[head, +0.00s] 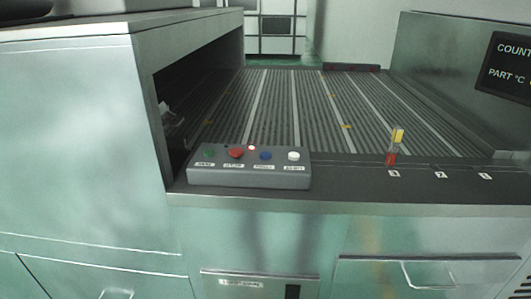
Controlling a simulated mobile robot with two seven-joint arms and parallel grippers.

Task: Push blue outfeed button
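The blue button (265,155) is on the sloped top of a grey control box (248,178). It sits between a red button (236,153) on its left and a white button (293,155) on its right. A green button (208,152) is at the far left of the box. Small labels lie below the buttons, too small to read surely. Neither of my grippers shows in the head view.
The box stands on a dark front ledge (345,190) before a ribbed conveyor bed (290,110). A red and yellow upright piece (395,147) stands on the ledge near numbered labels. A metal cabinet (75,140) rises at left. A dark display (508,66) is at right.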

